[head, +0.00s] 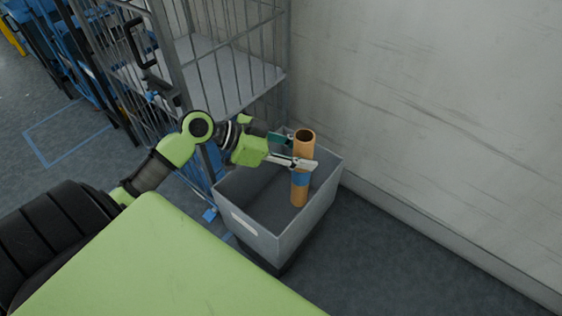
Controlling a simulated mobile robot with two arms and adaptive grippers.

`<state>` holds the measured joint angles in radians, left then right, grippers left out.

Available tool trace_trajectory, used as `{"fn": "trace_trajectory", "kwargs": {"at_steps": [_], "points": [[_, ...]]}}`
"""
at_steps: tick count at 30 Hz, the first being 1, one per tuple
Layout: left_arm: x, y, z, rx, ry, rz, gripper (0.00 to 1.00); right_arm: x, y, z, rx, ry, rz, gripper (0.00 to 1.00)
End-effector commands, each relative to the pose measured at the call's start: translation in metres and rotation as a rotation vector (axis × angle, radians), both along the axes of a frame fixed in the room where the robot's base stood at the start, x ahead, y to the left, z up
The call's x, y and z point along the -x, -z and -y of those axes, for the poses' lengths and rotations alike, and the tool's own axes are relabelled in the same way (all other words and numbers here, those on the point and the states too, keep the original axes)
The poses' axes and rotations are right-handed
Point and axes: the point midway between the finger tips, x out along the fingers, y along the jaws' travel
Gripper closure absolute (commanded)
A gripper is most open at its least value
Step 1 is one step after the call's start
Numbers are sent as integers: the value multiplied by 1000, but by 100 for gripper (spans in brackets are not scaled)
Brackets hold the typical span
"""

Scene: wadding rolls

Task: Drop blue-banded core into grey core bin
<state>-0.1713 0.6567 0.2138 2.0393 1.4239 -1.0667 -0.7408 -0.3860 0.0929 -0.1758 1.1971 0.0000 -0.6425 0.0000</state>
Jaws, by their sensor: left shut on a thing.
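The blue-banded core (299,193) is a brown cardboard tube with a blue band around its middle. It stands about upright, its hollow top end facing up. My left gripper (304,163) is shut on the core just above the blue band. The grey core bin (261,237) is an open box with a pale label on its front. The core's lower part is over or inside the bin's opening; I cannot tell whether it touches the floor of the bin. My right gripper is not in view.
A wire cage trolley (226,75) stands behind and left of the bin. A pale wall (430,110) rises behind and to the right. Blue carts (62,50) stand at the far left. The dark floor (400,260) right of the bin is clear.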

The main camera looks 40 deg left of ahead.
Motion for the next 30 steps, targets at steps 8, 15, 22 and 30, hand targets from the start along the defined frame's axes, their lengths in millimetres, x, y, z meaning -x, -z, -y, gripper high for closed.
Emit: {"fn": "trace_trajectory", "kwargs": {"at_steps": [8,15,22,30], "points": [[-70,77,-65,-15,-150,2,100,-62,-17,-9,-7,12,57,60],[-109,103,-118,-23,-269,15,100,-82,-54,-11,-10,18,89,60],[-122,106,-138,-25,-314,21,100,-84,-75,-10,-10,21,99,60],[-122,116,-138,-26,-315,21,100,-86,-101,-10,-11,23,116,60]]}}
